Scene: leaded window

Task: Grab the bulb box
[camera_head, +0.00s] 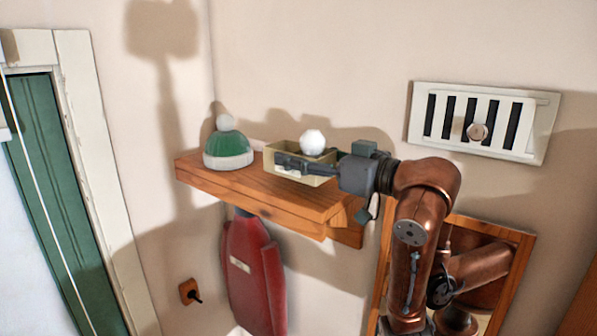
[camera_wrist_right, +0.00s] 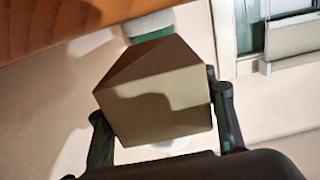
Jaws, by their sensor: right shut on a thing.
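The bulb box (camera_head: 318,181) is a small pale yellow open box with a round white bulb (camera_head: 312,142) showing above its rim. It is at the wooden shelf (camera_head: 250,191), right of its middle; I cannot tell whether it rests on the shelf or is just above it. My right gripper (camera_head: 290,163) comes from the right and is shut on the box, one dark finger along its near side. In the right wrist view the box (camera_wrist_right: 155,90) sits between both fingers, its bulb partly hidden. My left gripper is not in view.
A green and white knit hat (camera_head: 228,147) sits on the shelf left of the box. A red object (camera_head: 252,270) hangs below. A white vent (camera_head: 484,122) is on the wall at right, above a wood-framed mirror (camera_head: 519,252). A green door (camera_head: 45,190) is at left.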

